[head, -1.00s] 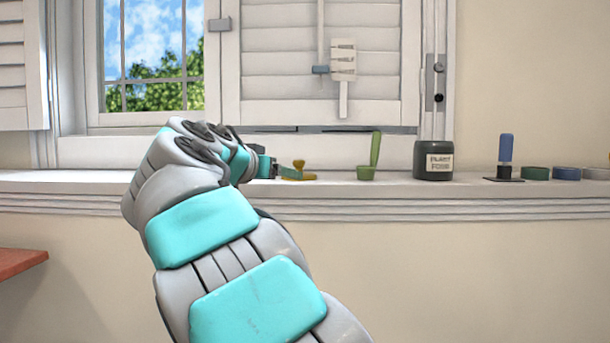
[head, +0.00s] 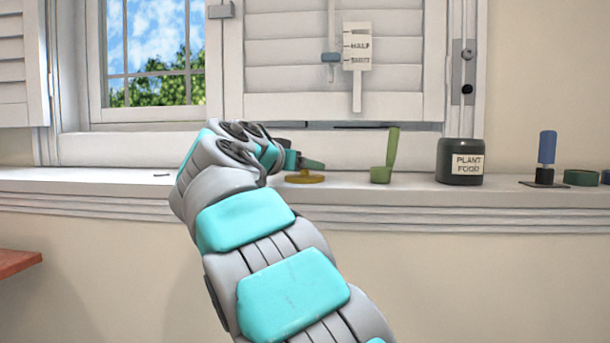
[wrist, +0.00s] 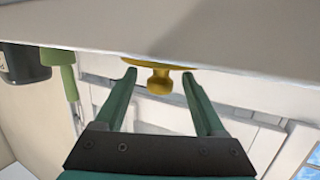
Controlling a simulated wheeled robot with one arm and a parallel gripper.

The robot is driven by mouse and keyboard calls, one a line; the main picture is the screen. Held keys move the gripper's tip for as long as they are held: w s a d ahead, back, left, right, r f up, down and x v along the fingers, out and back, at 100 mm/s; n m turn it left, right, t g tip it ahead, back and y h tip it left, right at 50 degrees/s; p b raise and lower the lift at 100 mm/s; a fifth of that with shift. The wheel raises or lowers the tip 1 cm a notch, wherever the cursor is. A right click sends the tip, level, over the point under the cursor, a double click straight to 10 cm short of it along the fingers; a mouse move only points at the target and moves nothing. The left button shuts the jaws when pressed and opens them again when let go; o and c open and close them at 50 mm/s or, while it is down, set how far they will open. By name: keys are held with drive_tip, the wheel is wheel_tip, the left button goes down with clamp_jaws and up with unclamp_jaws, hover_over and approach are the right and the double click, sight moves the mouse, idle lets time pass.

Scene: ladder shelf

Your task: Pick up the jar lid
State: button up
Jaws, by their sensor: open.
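The jar lid (head: 304,180) is a flat mustard-yellow disc on the white window sill. In the wrist view, which looks upside down, its round knob (wrist: 159,80) shows between my fingertips. My gripper (head: 313,165) is open, with its green fingers reaching over the lid from the left in the head view. In the wrist view my gripper (wrist: 160,73) has a finger on each side of the knob, with gaps visible. The finger hides the knob in the head view.
On the sill to the right stand a green scoop (head: 381,174), a dark plant food jar (head: 460,147), a blue-handled tool (head: 547,148) and a green ring-like cap (head: 581,177). Shutters and a hanging label (head: 357,50) are behind. A reddish surface (head: 18,262) is at lower left.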

drive_tip(key=x, duration=0.4)
clamp_jaws()
idle(0.5)
